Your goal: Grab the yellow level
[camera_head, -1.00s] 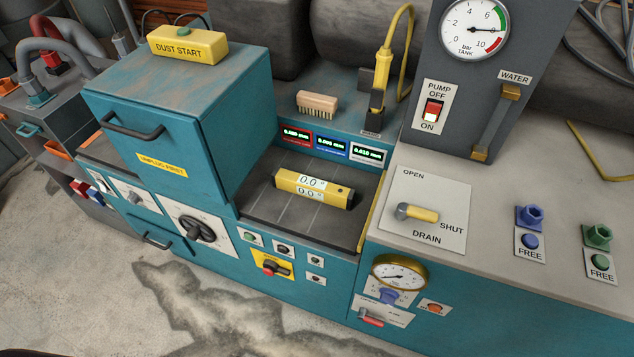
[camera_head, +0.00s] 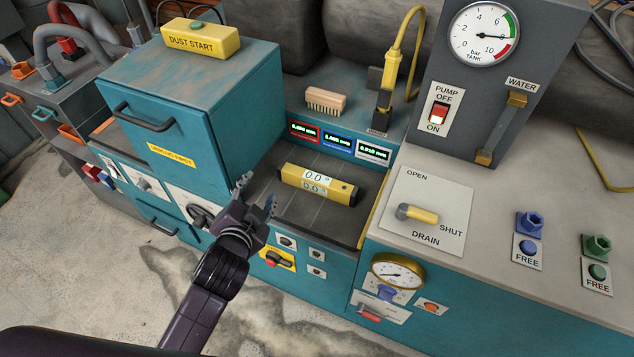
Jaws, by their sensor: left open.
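The yellow level (camera_head: 331,190) lies on the dark tiled plate (camera_head: 295,212) in the recess of the teal bench. It is a short yellow bar with two white displays reading about 0.0. My left gripper (camera_head: 257,191) is in the camera_head view, in front of and to the left of the level, near the recess's front left corner. Its fingers point up and are apart, with nothing between them. It does not touch the level as far as I can see. My right gripper is not in view.
A teal cabinet (camera_head: 200,100) with a black handle stands left of the recess. Behind the level are small displays (camera_head: 338,142) and a wooden brush (camera_head: 326,101). A drain panel (camera_head: 425,212) with a yellow-handled lever lies to the right.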

